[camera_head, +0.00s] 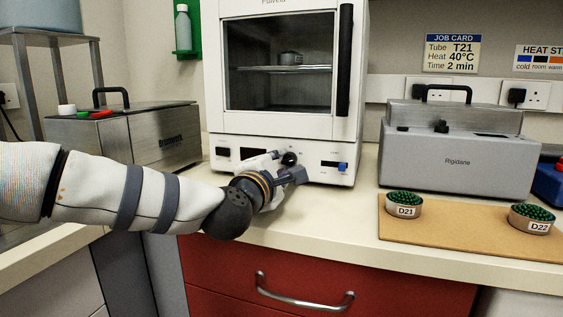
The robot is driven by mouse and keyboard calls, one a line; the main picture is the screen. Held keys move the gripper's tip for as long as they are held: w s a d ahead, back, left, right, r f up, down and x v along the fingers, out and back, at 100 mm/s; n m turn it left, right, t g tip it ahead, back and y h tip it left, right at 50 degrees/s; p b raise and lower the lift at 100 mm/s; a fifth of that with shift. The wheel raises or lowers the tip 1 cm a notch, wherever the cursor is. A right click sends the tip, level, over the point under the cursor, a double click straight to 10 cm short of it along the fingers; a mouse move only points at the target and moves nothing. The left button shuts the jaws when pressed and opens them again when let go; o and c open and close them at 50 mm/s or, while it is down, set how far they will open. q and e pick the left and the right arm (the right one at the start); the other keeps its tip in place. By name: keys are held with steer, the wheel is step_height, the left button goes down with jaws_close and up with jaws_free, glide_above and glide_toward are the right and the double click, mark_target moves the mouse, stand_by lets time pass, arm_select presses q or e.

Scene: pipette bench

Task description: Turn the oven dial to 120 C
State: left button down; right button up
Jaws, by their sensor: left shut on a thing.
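A white oven (232,133) with a dark glass door stands at the back centre of the bench. Its dial (289,158) is a black knob on the front control panel below the door. My left gripper (290,166) is at the panel, with its fingers around the dial, shut on it. The gripper partly hides the dial and the panel around it, and I cannot read the dial's setting. A small blue knob (343,167) sits to the right on the same panel. My right gripper is not in view.
A steel bath (165,140) stands left of the oven, and a grey Rigidane unit (460,165) stands right. Green-topped dishes D21 (404,205) and D22 (532,218) sit on a brown board (450,238). A black door handle (344,60) stands out above the panel.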

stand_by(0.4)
arm_select(q)
steer(key=c, duration=1.5)
jaws_free()
steer(key=shift+o, duration=0.2)
steer(key=v, duration=1.2)
steer(key=shift+r, duration=0.1)
steer(key=shift+o, duration=0.2)
